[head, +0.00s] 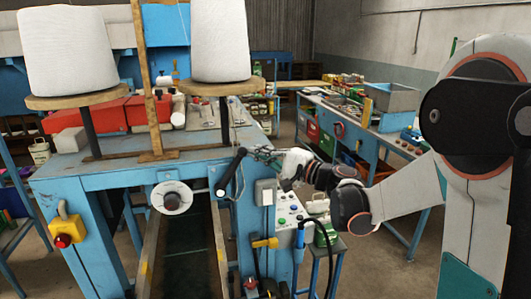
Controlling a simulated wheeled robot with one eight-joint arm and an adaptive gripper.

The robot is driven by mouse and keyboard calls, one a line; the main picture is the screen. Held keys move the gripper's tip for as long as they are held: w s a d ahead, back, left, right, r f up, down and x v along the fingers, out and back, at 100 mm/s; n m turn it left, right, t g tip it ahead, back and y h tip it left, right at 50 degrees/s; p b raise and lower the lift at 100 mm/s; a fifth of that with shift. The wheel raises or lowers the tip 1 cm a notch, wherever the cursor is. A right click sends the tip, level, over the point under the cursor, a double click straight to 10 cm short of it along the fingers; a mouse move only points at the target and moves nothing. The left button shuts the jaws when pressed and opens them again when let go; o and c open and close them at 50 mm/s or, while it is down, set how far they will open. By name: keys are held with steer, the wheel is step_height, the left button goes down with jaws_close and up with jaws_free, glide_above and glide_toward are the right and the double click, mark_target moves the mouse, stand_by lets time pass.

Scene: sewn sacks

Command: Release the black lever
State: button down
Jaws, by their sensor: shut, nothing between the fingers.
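The black lever (230,173) is a short dark rod on the right front of the blue machine. It slants, with its upper end to the right and its lower end to the left. My gripper (262,155) comes in from the right, its fingers just right of the lever's upper end. The fingers look small and dark; they are shut with nothing held. I cannot tell whether they touch the lever.
The blue machine (75,178) carries two white thread cones (68,50) (220,40) on wooden discs. Below my gripper are a grey box (265,191), a button panel (286,216) and a yellow valve handle (265,243). A cluttered blue workbench (345,120) stands behind.

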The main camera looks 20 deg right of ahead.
mark_target(242, 152)
steer(key=a+r+n+p, duration=0.1)
steer(key=a+r+n+g+h+p, duration=0.1)
steer(key=a, duration=0.1)
steer(key=a+r+p, duration=0.1)
steer(key=a, duration=0.1)
steer(key=shift+r+n+g+h+p, duration=0.3)
steer(key=shift+r+n+g+p, duration=0.05)
steer(key=shift+r+n+g, duration=0.05)
steer(key=a+n+g+h+p, duration=0.1)
steer(key=a+n+h+p, duration=0.1)
steer(key=a, duration=0.6)
steer(key=shift+a+r+n+h, duration=0.3)
steer(key=shift+a+r+h, duration=0.05)
steer(key=shift+r+h, duration=0.05)
steer(key=shift+g, duration=0.3)
steer(key=shift+r, duration=0.1)
